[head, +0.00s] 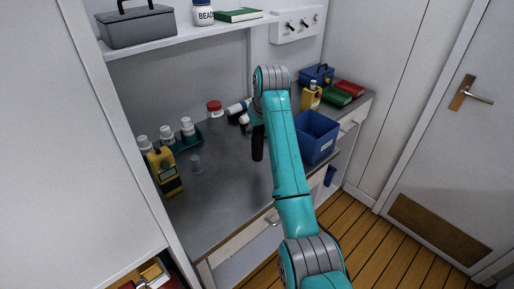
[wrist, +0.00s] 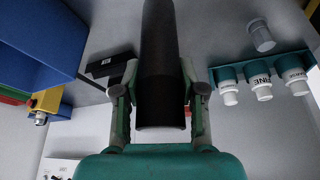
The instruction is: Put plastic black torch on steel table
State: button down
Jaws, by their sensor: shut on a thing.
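The black torch (wrist: 161,75) is held between the two fingers of my gripper (wrist: 160,100), which is shut on it; in the wrist view it runs up and out of the top of the picture. In the head view the torch (head: 258,143) hangs roughly upright beside my arm, over the grey steel table (head: 222,190). Whether its lower end touches the table top is hard to tell. My arm hides part of the table and most of the gripper in the head view.
A blue bin (head: 318,138) stands right of my arm. A red-lidded jar (head: 214,108) is at the back. The table's middle front is clear.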

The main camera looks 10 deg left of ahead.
aim_at(257, 145)
jog(key=shift+f, duration=2.7)
jog(key=shift+f, duration=0.15)
jog(key=c, duration=0.7)
grip_release()
jog(key=v, duration=1.2)
jog(key=shift+a, duration=0.1)
jog(key=shift+s, duration=0.1)
